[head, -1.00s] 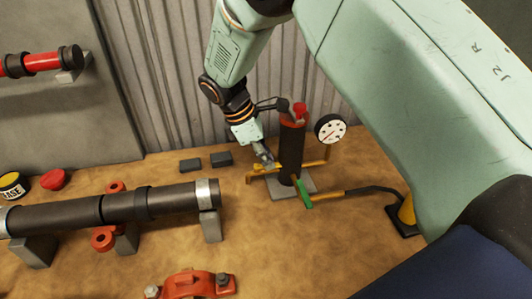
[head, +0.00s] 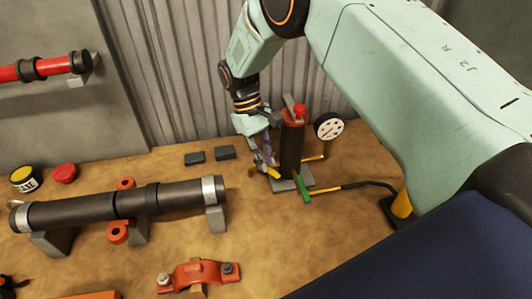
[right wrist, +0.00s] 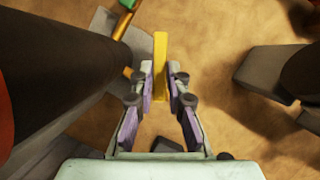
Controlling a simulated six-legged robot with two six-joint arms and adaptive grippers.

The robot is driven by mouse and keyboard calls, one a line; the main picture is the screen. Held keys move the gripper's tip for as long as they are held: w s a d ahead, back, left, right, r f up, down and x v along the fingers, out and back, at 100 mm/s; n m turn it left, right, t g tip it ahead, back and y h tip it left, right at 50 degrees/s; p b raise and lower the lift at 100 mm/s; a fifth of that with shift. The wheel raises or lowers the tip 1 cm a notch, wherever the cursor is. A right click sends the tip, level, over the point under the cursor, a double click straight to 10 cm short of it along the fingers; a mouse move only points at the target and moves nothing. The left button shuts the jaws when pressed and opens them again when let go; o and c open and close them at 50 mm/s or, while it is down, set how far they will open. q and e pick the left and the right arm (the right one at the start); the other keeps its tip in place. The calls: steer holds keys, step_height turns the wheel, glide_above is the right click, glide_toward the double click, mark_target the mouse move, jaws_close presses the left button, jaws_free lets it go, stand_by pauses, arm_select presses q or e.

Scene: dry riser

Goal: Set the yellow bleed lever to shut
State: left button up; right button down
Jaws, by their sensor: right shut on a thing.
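The yellow bleed lever (head: 274,173) is low on the left side of the dark upright riser (head: 290,152), partly hidden by my right gripper (head: 268,166). In the right wrist view the yellow lever (right wrist: 161,55) is a bar between the two fingertips. My right gripper (right wrist: 166,88) is shut on it, with a finger on either side. The riser (right wrist: 60,75) stands to the left in that view. My left gripper is not in view.
A white gauge (head: 329,128) is right of the riser. A green handle (head: 303,188) with a yellow bar sits at its foot. A dark pipe (head: 175,197) on grey blocks lies left, a red clamp (head: 200,273) in front. The corrugated wall (head: 165,80) is behind.

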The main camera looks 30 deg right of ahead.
steer(key=m+y, duration=0.1)
steer(key=m, duration=0.2)
steer(key=a+m+y+p, duration=0.1)
steer(key=m, duration=0.1)
steer(key=shift+m, duration=0.4)
steer(key=shift+a+m, duration=0.1)
steer(key=shift+m, duration=0.2)
steer(key=c, duration=1.3)
jaws_free()
steer(key=v, duration=1.2)
steer(key=shift+s+f, duration=0.1)
steer(key=shift+s, duration=0.05)
